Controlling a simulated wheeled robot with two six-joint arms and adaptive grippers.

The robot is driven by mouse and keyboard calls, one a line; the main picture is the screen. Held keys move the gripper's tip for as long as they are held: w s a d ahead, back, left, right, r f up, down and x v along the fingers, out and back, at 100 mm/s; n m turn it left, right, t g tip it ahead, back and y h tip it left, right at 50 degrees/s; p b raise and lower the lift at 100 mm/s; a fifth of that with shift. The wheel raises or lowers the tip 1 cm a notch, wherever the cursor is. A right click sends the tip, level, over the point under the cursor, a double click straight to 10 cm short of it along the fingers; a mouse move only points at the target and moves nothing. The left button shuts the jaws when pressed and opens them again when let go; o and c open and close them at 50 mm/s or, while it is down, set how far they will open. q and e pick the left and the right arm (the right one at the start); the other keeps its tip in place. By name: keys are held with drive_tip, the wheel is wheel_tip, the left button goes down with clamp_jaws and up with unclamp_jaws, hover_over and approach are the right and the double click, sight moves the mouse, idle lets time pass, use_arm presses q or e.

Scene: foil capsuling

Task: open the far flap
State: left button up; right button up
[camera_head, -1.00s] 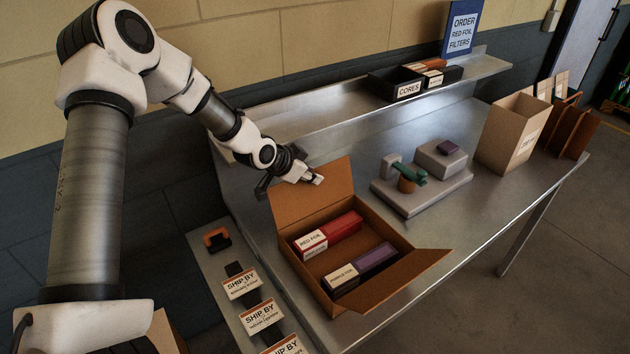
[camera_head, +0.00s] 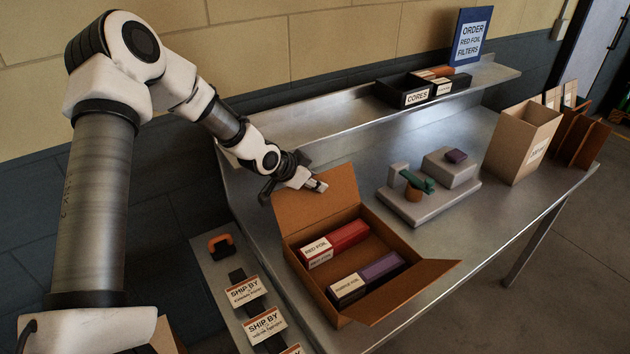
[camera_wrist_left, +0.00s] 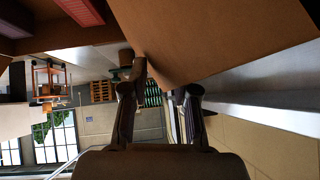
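The brown cardboard box (camera_head: 408,302) stands on the metal bench. Its far flap (camera_head: 322,208) stands up and leans outward from the far side. My left gripper (camera_head: 316,184) is at the flap's top edge, on its outer side. In the left wrist view the two fingers (camera_wrist_left: 164,82) are apart, with the flap (camera_wrist_left: 215,35) close in front of them. I cannot tell whether a finger touches it. The box holds a red carton (camera_head: 347,236) and a purple carton (camera_head: 382,267). My right gripper is not in view.
A grey fixture (camera_head: 440,205) with a green part stands to the right of the box. A tall open carton (camera_head: 520,140) is farther right. Black bins (camera_head: 405,92) sit on the back shelf. Ship-by cards (camera_head: 247,291) lie at the left. The box's near-right flap (camera_head: 420,280) is folded outward.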

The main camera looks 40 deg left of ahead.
use_arm(q)
wheel_tip(320, 180, up, 10)
idle(0.6)
idle(0.4)
